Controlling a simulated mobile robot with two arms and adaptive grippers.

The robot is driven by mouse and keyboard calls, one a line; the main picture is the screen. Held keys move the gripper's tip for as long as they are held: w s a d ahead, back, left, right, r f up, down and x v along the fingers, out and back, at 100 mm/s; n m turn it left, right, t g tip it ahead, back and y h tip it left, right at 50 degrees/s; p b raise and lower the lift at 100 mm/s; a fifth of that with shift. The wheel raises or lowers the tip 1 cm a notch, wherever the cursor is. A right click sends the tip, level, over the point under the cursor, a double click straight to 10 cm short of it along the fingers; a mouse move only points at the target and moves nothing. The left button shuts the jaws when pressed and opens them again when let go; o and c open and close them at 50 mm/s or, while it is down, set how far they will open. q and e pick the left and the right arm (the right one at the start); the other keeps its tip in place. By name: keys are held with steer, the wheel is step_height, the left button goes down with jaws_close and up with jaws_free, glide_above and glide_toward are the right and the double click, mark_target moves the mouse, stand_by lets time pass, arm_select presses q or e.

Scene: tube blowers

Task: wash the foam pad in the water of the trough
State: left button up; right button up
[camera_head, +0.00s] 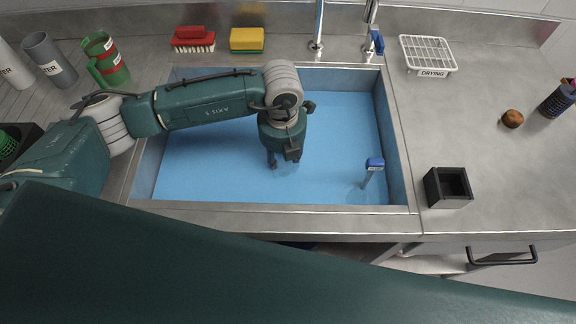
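The trough (260,208) is a steel-rimmed basin in the middle, filled with flat blue water (335,125). A yellow pad (246,39) with a darker lower layer lies on the counter behind the trough; it looks like the foam pad. My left arm reaches in over the trough from the left. Its gripper (283,160) points down over the water, fingertips at or near the surface, well apart from the yellow pad. The view from above hides much of the space between the fingers, and I cannot tell whether they hold anything. My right gripper is not in view.
A red brush (193,40) lies beside the yellow pad. Taps (318,25) stand at the trough's back edge. Right counter: white drying rack (428,54), black box (447,187), brown lump (512,118). Cups (106,58) stand at left.

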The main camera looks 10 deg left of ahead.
arm_select(q)
steer(key=shift+r+p, duration=2.6)
steer(key=shift+r, duration=1.6)
step_height(320, 180, up, 10)
steer(key=p, duration=0.6)
glide_above(284, 165)
steer(key=shift+s, duration=0.1)
